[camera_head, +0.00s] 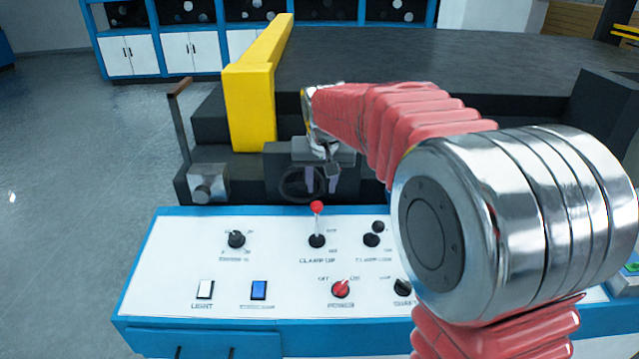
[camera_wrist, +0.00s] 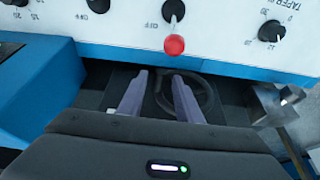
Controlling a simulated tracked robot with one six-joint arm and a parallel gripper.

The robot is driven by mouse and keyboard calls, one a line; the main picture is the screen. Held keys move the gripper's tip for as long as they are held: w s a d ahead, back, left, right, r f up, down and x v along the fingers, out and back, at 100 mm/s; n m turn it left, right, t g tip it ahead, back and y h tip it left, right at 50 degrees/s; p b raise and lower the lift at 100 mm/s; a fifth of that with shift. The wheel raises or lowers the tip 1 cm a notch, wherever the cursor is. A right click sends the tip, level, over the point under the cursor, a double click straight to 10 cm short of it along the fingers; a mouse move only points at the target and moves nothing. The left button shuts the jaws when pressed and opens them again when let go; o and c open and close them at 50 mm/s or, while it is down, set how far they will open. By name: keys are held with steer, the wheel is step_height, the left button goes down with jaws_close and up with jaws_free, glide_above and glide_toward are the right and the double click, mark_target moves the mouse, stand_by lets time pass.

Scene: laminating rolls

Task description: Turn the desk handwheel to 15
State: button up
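A dark handwheel (camera_head: 284,184) sits low behind the far edge of the control desk, against the dark machine. It also shows in the wrist view (camera_wrist: 211,98) as a black ring, partly hidden by one finger. My gripper (camera_head: 321,182) hangs at the wheel's right side in the head view. In the wrist view my gripper (camera_wrist: 156,88) has its two purple fingers apart, with nothing clearly held between them. One finger overlaps the ring; I cannot tell whether it touches. No scale or number on the wheel is readable.
The white control desk (camera_head: 190,265) carries a red-tipped lever (camera_head: 317,208), a red power knob (camera_head: 341,289) and other switches. The red lever knob (camera_wrist: 174,45) is close to my fingers. A yellow guard (camera_head: 249,105) and a crank (camera_head: 181,120) stand left of my gripper.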

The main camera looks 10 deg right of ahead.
steer(key=shift+c, duration=0.6)
jaws_close()
steer(key=shift+a, duration=0.15)
steer(key=shift+d+f+y, duration=0.15)
steer(key=shift+d+y, duration=0.05)
steer(key=shift+y, duration=0.1)
steer(key=shift+s+d+f+y, duration=0.1)
steer(key=shift+d+f+y, duration=0.2)
steer(key=shift+y, duration=0.2)
steer(key=shift+d+f+m+t+y, duration=0.15)
steer(key=shift+f+m+t+y, duration=0.15)
steer(key=shift+f+y, duration=0.45)
steer(key=shift+d+f+m+t+y, duration=0.2)
steer(key=shift+f+m+y, duration=0.1)
steer(key=shift+y, duration=0.75)
steer(key=shift+a+f+m+t+y, duration=0.1)
steer(key=shift+f+m+t+y, duration=0.2)
steer(key=shift+f+y, duration=0.45)
steer(key=shift+f+m+t+y, duration=0.2)
steer(key=shift+f+t+y, duration=0.15)
steer(key=shift+y, duration=0.7)
steer(key=shift+a+f+m+t+y, duration=0.2)
steer(key=shift+f+y, duration=0.2)
steer(key=shift+y, duration=0.15)
steer(key=shift+a+f+m+t+y, duration=0.15)
steer(key=shift+f+y, duration=0.2)
steer(key=shift+y, duration=0.2)
